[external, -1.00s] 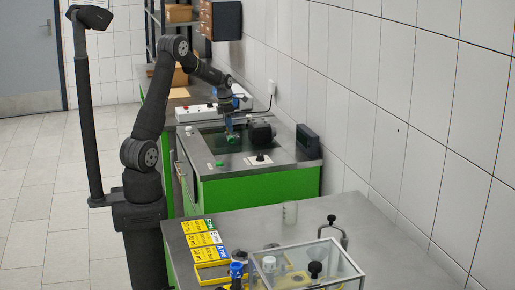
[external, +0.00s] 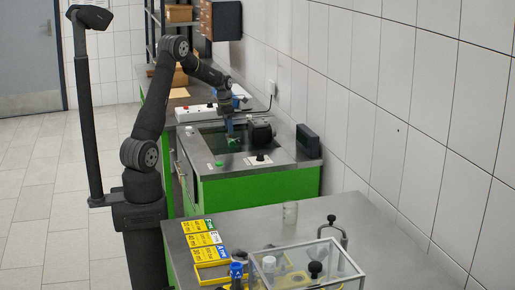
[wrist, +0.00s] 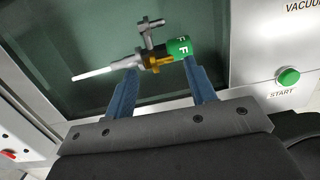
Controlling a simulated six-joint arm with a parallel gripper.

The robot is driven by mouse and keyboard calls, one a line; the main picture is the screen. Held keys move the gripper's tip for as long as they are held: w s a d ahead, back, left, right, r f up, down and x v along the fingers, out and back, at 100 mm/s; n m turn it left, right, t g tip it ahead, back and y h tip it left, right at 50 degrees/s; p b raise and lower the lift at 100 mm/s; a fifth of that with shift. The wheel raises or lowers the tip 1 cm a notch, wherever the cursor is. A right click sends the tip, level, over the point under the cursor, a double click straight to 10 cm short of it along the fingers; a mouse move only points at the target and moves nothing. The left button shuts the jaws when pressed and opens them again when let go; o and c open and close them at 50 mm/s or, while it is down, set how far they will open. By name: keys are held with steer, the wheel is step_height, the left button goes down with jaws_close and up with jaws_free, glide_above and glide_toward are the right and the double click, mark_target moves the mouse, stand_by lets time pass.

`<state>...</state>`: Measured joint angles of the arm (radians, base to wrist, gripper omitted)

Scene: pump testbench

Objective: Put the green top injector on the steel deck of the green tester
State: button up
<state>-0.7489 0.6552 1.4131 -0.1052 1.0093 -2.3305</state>
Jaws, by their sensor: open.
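The green top injector (wrist: 179,47) shows in the wrist view with a green cap marked F, a brass part, a grey side fitting and a pale pointed tip. It lies sideways over the dark panel (wrist: 60,30) in the top of the green tester (external: 258,186). My gripper (wrist: 160,70) is open, its blue fingers apart and their tips right at the injector's near side. In the external view, my gripper (external: 230,133) is low over the tester's top, and the injector is a small green spot (external: 234,142) below it. The steel deck (external: 222,172) surrounds the dark panel.
A black motor-like block (external: 260,131) stands right of my gripper. A green START button (wrist: 288,76) is at the right in the wrist view. A white power strip (external: 195,113) lies behind. The near bench carries yellow cards (external: 202,240) and a clear case (external: 305,262).

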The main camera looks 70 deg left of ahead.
steer(key=shift+o, duration=0.3)
step_height(320, 180, up, 12)
steer(key=s, duration=0.1)
steer(key=shift+f, duration=0.2)
steer(key=shift+s+a, duration=0.1)
steer(key=shift+s, duration=0.05)
steer(key=s+f+t, duration=0.3)
steer(key=s+t, duration=0.3)
steer(key=s, duration=0.2)
steer(key=s+f+t, duration=0.3)
steer(key=s+t, duration=0.3)
steer(key=s, duration=0.2)
steer(key=x, duration=1.2)
steer(key=shift+w+r, duration=0.1)
steer(key=shift+w, duration=0.1)
steer(key=x, duration=0.5)
steer(key=shift+w, duration=0.1)
jaws_close()
